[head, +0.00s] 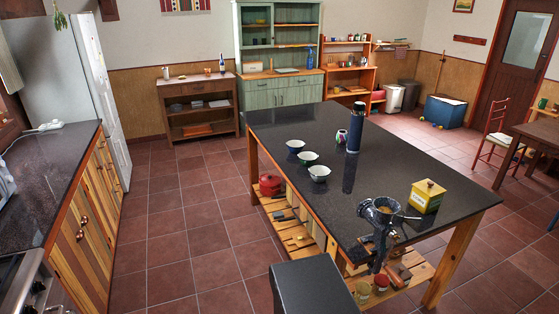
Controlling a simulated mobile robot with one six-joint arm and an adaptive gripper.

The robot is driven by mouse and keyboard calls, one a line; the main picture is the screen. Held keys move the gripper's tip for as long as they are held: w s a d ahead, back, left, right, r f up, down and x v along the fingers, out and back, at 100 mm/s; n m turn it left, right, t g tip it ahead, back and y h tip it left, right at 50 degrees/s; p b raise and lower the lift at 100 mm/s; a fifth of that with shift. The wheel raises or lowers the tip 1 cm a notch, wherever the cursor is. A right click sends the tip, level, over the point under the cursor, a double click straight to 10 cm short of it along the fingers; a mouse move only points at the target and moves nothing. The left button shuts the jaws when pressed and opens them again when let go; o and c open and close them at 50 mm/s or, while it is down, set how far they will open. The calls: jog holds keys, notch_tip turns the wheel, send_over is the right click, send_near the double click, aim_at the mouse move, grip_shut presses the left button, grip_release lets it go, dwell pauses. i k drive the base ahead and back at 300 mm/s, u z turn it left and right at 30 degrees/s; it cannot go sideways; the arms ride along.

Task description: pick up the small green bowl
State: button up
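The small green bowl (308,159) stands upright on the dark top of the kitchen island (400,160), near its left edge. It is the middle one of three small bowls in a slanting row. A dark blue bowl (295,147) stands just behind it, and a pale bowl (319,174) stands just in front. The green bowl's pale inside faces up. My gripper is not in view.
A tall dark blue bottle (355,128) and a small patterned cup (341,136) stand right of the bowls. A yellow tin (427,196) and a metal grinder (381,211) are nearer the front. Tiled floor (205,215) lies free between the island and the left counter (50,175).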

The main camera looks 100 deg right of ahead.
aim_at(306, 158)
jog(key=z, duration=0.35)
jog(key=k, duration=0.15)
jog(key=z, duration=3)
jog(key=i, duration=0.95)
jog(key=z, duration=0.15)
